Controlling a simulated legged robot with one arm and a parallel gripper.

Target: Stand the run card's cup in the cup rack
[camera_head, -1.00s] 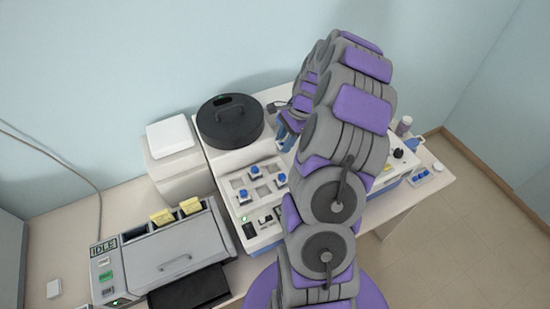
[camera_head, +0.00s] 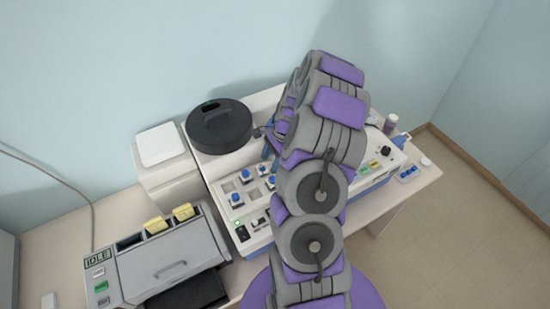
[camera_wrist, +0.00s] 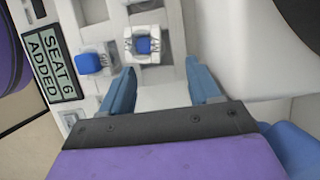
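The white cup rack (camera_head: 225,187) has square pockets and stands in the middle of the bench. Several blue-topped cups sit in it, including one at the front left (camera_head: 236,198), one at the back left (camera_head: 246,175), one at the back right (camera_head: 262,169) and one at the right (camera_head: 271,182). My gripper (camera_wrist: 162,75) is open and empty over the rack in the wrist view. One blue-topped cup (camera_wrist: 144,45) stands in a square pocket just beyond the fingertips, and another (camera_wrist: 88,63) stands farther left. I cannot identify the run card.
A display (camera_wrist: 51,64) beside the rack reads "SEAT 6 ADDED". A black round lidded unit (camera_head: 218,125) and a white box (camera_head: 160,146) stand behind. A grey machine (camera_head: 173,254) marked IDLE is at left. Bottles (camera_head: 391,123) stand at right. My arm hides part of the bench.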

